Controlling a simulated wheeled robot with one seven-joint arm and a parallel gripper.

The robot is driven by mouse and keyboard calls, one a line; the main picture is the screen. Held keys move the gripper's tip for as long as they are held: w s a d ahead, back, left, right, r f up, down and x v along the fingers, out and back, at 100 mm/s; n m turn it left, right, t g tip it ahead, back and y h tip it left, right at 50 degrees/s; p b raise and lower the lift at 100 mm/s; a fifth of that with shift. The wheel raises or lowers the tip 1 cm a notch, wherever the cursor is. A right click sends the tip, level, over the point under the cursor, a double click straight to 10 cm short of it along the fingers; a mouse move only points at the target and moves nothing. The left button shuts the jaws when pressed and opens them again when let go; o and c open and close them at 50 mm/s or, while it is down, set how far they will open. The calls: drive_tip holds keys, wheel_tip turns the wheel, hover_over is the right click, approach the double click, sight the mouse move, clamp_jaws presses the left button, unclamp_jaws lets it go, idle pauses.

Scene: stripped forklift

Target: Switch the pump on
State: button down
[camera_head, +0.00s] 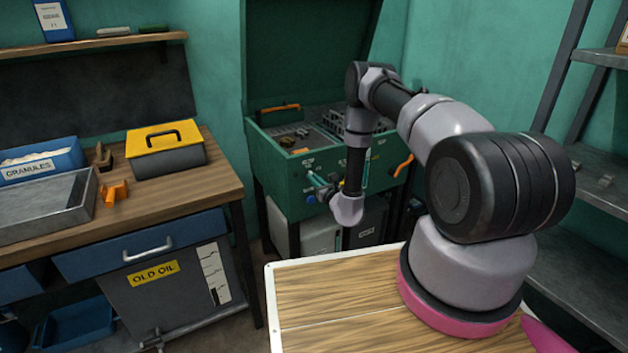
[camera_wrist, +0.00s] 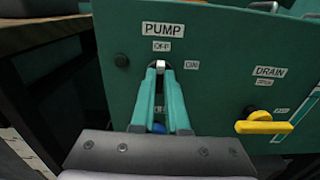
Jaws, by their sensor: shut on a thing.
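In the wrist view, the dark green front panel (camera_wrist: 220,60) of the machine carries a PUMP label (camera_wrist: 163,29). An OFF label (camera_wrist: 162,45) is below it and an ON label (camera_wrist: 191,65) is to the right. My gripper (camera_wrist: 161,71) has its two teal fingers closed together on a small light-grey pump switch (camera_wrist: 160,65) just under OFF and left of ON. The fingers hide most of the switch, so I cannot tell which way it is set. In the head view, my gripper (camera_head: 319,186) is at the front of the green machine (camera_head: 275,180).
A yellow drain handle (camera_wrist: 265,127) juts from the panel on the right, near a DRAIN label. A workbench (camera_head: 225,185) with a yellow toolbox (camera_head: 165,158) stands left; metal shelves (camera_head: 600,170) stand right.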

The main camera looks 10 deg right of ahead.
drive_tip(key=shift+d+f+m, duration=0.1)
drive_tip(key=shift+m, duration=3.35)
drive_tip(key=shift+d+f+m, duration=0.1)
drive_tip(key=shift+m, duration=3.35)
drive_tip(key=c, duration=0.9)
unclamp_jaws()
drive_tip(key=v, duration=1)
drive_tip(key=shift+s+d+r, duration=0.1)
drive_tip(key=shift+s, duration=0.25)
